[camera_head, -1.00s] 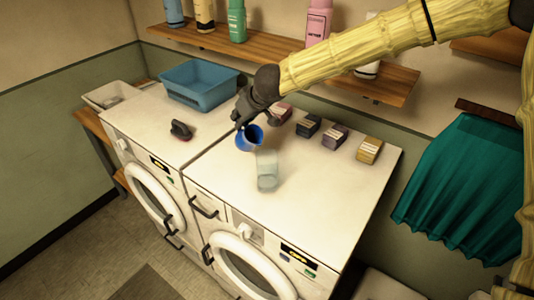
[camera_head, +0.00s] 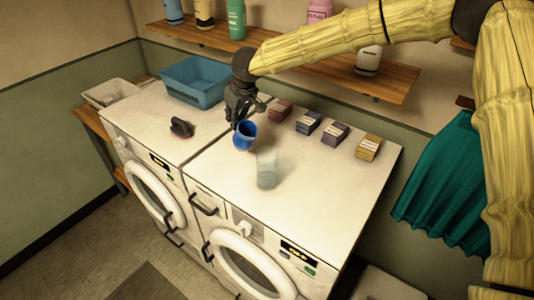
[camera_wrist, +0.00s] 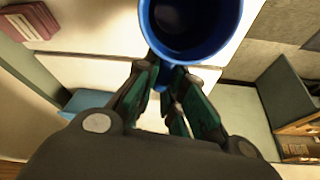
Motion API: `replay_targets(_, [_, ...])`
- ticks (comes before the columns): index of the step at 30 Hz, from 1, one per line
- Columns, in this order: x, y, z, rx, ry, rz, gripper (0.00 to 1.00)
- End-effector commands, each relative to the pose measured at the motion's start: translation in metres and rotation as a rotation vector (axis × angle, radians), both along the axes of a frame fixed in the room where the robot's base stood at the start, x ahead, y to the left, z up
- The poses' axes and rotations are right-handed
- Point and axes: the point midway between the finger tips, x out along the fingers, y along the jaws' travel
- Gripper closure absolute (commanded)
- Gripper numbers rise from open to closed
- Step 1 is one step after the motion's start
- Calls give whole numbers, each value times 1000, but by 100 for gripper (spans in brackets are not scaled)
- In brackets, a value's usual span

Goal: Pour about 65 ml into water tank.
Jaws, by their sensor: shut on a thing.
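A blue cup (camera_head: 244,136) is held by my gripper (camera_head: 238,122) above the right-hand washing machine. It also shows at the top of the wrist view (camera_wrist: 190,28), its mouth facing the camera and its inside dark; I cannot tell the liquid level. My gripper's fingers (camera_wrist: 172,88) are shut on the cup's near side. A clear, pale container (camera_head: 267,168), which looks like the water tank, stands on the machine top just right of and in front of the cup. The cup is apart from it and looks roughly upright. No stream of liquid shows.
Several small boxes (camera_head: 335,133) stand along the back of the machine top (camera_head: 320,185). A blue basin (camera_head: 195,82) and a dark brush-like object (camera_head: 181,128) are on the left machine. A shelf with bottles (camera_head: 300,62) runs above. The front right of the top is clear.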

Motion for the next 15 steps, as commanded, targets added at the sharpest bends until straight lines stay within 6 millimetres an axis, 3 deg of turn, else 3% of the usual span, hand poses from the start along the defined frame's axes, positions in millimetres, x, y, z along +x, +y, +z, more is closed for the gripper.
replay_targets(15, [18,15,-22,-140,170,-1,100])
